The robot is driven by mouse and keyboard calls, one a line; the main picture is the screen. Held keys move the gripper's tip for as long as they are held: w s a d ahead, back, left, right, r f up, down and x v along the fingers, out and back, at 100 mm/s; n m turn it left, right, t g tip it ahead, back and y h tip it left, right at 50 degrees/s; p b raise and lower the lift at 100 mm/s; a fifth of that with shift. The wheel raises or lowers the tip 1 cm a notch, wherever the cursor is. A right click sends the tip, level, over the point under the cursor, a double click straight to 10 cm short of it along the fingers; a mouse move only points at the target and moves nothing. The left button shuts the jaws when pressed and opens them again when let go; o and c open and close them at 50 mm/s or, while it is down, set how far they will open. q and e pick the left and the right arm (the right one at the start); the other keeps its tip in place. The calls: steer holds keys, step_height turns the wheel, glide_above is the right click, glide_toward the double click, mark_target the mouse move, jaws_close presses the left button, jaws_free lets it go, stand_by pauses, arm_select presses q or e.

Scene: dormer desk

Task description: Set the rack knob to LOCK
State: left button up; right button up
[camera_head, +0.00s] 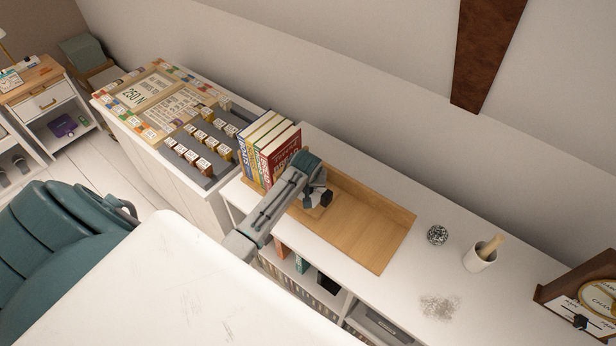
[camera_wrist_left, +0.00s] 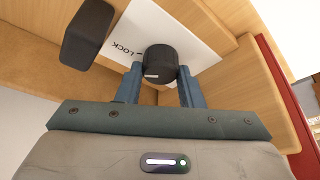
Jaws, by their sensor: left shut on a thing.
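The rack knob (camera_wrist_left: 160,62) is a round black knob with a small white mark on its side. It sits on a white label plate (camera_wrist_left: 193,38) fixed to pale wood. The word LOCK (camera_wrist_left: 127,50) is printed on the plate to the left of the knob, upside down in the left wrist view. My left gripper (camera_wrist_left: 158,82) is shut on the knob, with one blue-grey finger on each side. In the head view my left gripper (camera_head: 314,181) is at the left end of the wooden rack (camera_head: 372,222), beside the books, and mostly hides the knob. My right gripper is not in view.
A second black block (camera_wrist_left: 88,34) stands close left of the knob. Upright books (camera_head: 276,150) stand just left of my gripper. Right of the rack are a speckled ball (camera_head: 437,235) and a mortar with pestle (camera_head: 480,257). The rack floor is empty.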

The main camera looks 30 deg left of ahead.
arm_select(q)
steer(key=shift+m, duration=0.7)
steer(key=shift+h, duration=0.3)
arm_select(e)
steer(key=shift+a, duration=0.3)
arm_select(q)
steer(key=o, duration=1)
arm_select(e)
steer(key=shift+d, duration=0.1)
arm_select(q)
steer(key=shift+r, duration=0.1)
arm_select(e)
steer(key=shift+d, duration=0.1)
